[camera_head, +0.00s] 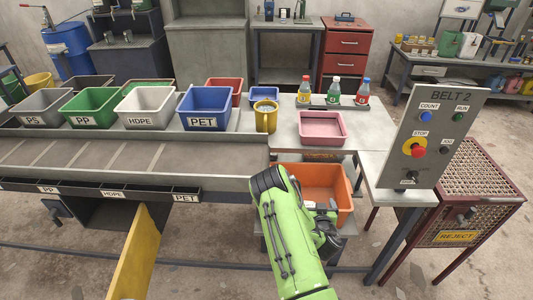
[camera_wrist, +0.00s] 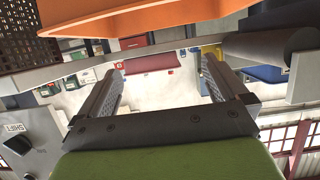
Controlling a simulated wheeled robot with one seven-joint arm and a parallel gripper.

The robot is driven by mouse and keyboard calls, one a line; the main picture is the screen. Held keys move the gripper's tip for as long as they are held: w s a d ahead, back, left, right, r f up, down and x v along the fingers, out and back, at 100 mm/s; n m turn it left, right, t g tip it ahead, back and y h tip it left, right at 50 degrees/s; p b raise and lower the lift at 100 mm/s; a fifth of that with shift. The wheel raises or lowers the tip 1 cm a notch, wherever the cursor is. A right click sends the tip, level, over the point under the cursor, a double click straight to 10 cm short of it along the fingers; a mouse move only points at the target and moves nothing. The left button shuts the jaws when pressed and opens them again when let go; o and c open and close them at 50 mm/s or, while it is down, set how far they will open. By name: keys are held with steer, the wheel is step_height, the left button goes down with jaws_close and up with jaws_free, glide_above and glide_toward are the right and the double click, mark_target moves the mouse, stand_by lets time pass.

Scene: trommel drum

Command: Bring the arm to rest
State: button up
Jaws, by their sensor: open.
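My arm (camera_head: 289,240) is green with dark joints and rises from the bottom of the head view, bent in front of the orange bin. My gripper (camera_wrist: 163,70) shows in the wrist view with its two grey fingers apart and nothing between them. In the head view the arm mostly hides the gripper. The orange bin (camera_head: 312,176) sits low in front of the table, partly covered by my arm. It also crosses the top of the wrist view (camera_wrist: 165,16), beyond the fingertips. I cannot tell whether my arm touches it.
A white table (camera_head: 372,148) carries a pink tray (camera_head: 322,138) and three bottles. A blue PET bin (camera_head: 206,116) and other sorting bins stand left. The BELT 2 panel (camera_head: 436,137) and a red mesh REJECT cage (camera_head: 470,205) stand right. A yellow chute (camera_head: 136,252) is lower left.

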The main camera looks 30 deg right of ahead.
step_height(320, 180, up, 13)
steer(key=w+a+m+g+h, duration=0.1)
steer(key=w+a+m+g, duration=0.2)
steer(key=s+a+r+y, duration=0.3)
steer(key=a+r, duration=0.6)
steer(key=a, duration=0.1)
steer(key=s+a+r+n+g+y, duration=0.1)
steer(key=s+a+r+n, duration=0.3)
steer(key=s+a, duration=0.4)
steer(key=s+a+r+n+g+y, duration=0.2)
steer(key=s+a+r+n+y, duration=0.2)
steer(key=s+a, duration=0.5)
steer(key=s+n, duration=0.1)
steer(key=s, duration=0.3)
steer(key=shift+s+a+r, duration=0.2)
steer(key=shift+s, duration=0.15)
